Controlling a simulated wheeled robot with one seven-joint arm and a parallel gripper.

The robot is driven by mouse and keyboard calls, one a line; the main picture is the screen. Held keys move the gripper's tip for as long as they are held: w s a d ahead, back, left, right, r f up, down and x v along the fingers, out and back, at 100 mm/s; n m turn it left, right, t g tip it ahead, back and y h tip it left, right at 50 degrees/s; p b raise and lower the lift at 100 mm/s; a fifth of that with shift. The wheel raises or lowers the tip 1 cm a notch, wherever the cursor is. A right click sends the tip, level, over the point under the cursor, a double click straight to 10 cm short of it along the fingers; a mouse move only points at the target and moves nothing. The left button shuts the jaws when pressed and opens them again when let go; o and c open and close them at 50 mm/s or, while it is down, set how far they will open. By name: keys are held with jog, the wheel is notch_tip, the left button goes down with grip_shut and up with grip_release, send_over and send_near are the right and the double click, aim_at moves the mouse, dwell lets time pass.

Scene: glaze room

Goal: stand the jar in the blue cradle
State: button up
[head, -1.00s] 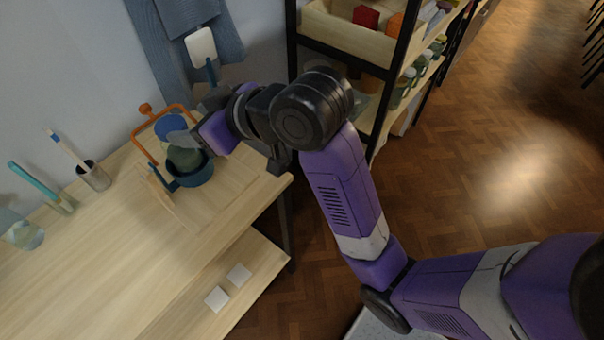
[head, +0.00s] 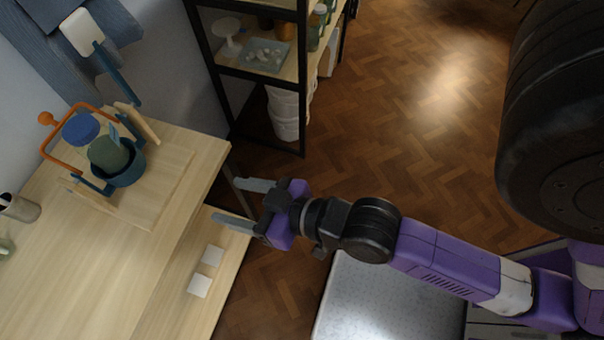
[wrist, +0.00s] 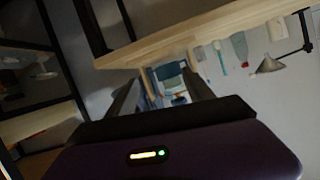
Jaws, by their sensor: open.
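The dark green jar (head: 106,154) sits in the blue cradle (head: 128,174) on the wooden bench, in the head view. The cradle's bowl-like ring surrounds its lower part; its base is hidden, and I cannot tell exactly how upright it is. My gripper (head: 238,203) is open and empty, off to the right of the bench's edge, well apart from the jar, with its fingers pointing left. In the wrist view the open fingers frame the bench and small, blurred blue shapes between them.
An orange frame (head: 49,153) with a blue disc (head: 81,128) stands beside the jar. A wooden board (head: 174,190) lies under the cradle. Two white tiles (head: 199,285) lie on the lower shelf. A black-framed rack (head: 226,90) stands behind. The floor to the right is clear.

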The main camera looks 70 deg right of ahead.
jog(key=s+d+r+n, duration=0.1)
jog(key=s+r, duration=0.1)
jog(key=s, duration=1.2)
jog(key=shift+s+d+r+n+t, duration=0.15)
jog(key=shift+s+r+n+t, duration=0.15)
jog(key=shift+r+t, duration=0.1)
